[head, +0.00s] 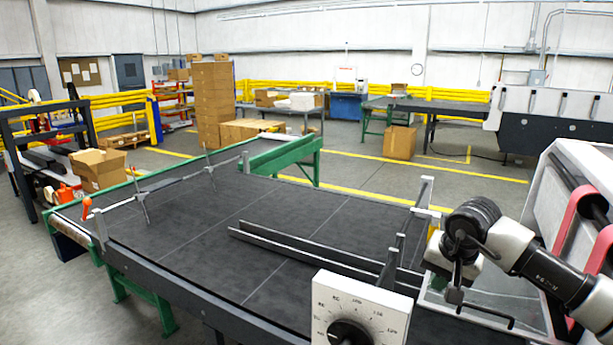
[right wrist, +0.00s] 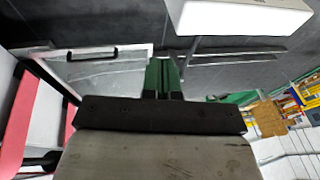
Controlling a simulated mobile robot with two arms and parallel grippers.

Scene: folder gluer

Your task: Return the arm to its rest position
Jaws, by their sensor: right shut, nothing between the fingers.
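My right arm (head: 540,262) comes in from the right edge of the head view and is bent at a black joint. My right gripper (head: 455,294) hangs below it, over the near right side of the dark conveyor table (head: 290,225). In the right wrist view the green fingers of my right gripper (right wrist: 162,78) are together, with nothing between them. My left arm and gripper are not in view.
A white dial box (head: 360,305) stands close left of my right gripper. Metal guide rails (head: 320,252) lie on the table. A white machine with red belts (head: 580,200) is at the right. Stacked cartons (head: 212,100) and yellow rails are farther back.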

